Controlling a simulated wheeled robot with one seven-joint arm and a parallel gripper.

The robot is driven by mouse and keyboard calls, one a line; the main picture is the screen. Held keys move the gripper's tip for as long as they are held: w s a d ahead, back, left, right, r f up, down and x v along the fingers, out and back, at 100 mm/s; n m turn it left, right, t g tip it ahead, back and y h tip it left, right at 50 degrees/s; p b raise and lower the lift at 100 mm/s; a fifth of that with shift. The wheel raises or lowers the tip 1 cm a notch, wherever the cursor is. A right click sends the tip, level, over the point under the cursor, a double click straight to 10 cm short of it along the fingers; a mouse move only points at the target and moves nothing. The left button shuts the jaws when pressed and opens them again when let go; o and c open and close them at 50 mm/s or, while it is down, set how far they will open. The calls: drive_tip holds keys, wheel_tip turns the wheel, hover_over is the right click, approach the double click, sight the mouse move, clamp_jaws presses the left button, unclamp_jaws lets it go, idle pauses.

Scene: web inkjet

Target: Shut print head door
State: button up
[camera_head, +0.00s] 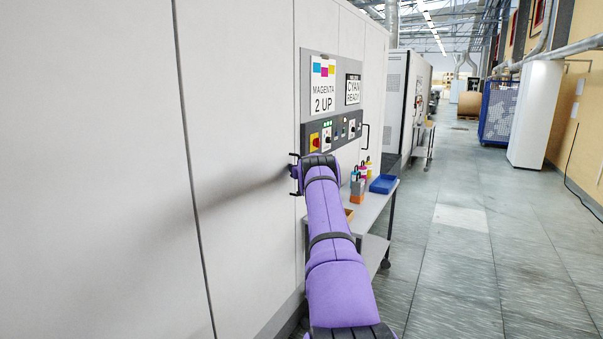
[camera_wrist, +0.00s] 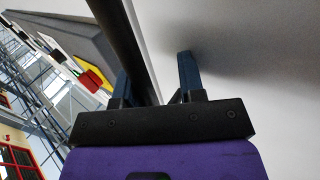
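The print head door looks like the large pale grey panel (camera_head: 245,110) at left in the head view; whether it stands slightly ajar I cannot tell. A black bar handle (camera_head: 292,157) is at its right edge, partly hidden by my arm. My gripper (camera_head: 294,177) is at this handle, its fingers mostly hidden in the head view. In the wrist view, my gripper (camera_wrist: 156,78) has two blue fingers spread apart. The dark handle bar (camera_wrist: 122,35) runs between them, close to the left finger, with a gap to the right finger. The pale door surface (camera_wrist: 240,50) fills the right side.
A control panel (camera_head: 320,107) with signs and buttons is right of the handle. Another black handle (camera_head: 366,137) is farther along. A grey cart (camera_head: 372,207) with bottles (camera_head: 357,188) and a blue tray (camera_head: 383,184) stands below. The aisle floor (camera_head: 470,250) at right is clear.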

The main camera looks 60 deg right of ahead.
drive_tip(key=o, duration=0.6)
drive_tip(key=v, duration=0.9)
drive_tip(key=shift+w+a, duration=0.15)
drive_tip(key=shift+a, duration=0.2)
drive_tip(key=shift+o, duration=0.8)
drive_tip(key=shift+s+a+f, duration=0.2)
drive_tip(key=shift+s+a, duration=0.1)
drive_tip(key=shift+s, duration=0.35)
drive_tip(key=shift+s+d, duration=0.25)
drive_tip(key=shift+s, duration=0.15)
drive_tip(key=shift+c, duration=0.4)
drive_tip(key=shift+s+d+r, duration=0.1)
drive_tip(key=shift+s+d, duration=0.05)
drive_tip(key=shift+s, duration=1.2)
drive_tip(key=shift+s+d+r, duration=0.1)
drive_tip(key=shift+s+d, duration=0.05)
drive_tip(key=shift+s, duration=1.15)
drive_tip(key=c, duration=0.7)
drive_tip(key=shift+s+d+r, duration=0.1)
drive_tip(key=shift+s+d, duration=0.05)
drive_tip(key=shift+s, duration=1.05)
drive_tip(key=shift+s+d+f, duration=0.1)
drive_tip(key=shift+s+d, duration=0.1)
drive_tip(key=shift+s, duration=1)
drive_tip(key=shift+s+d+r, duration=0.1)
drive_tip(key=shift+s+d, duration=0.05)
drive_tip(key=shift+s, duration=1.05)
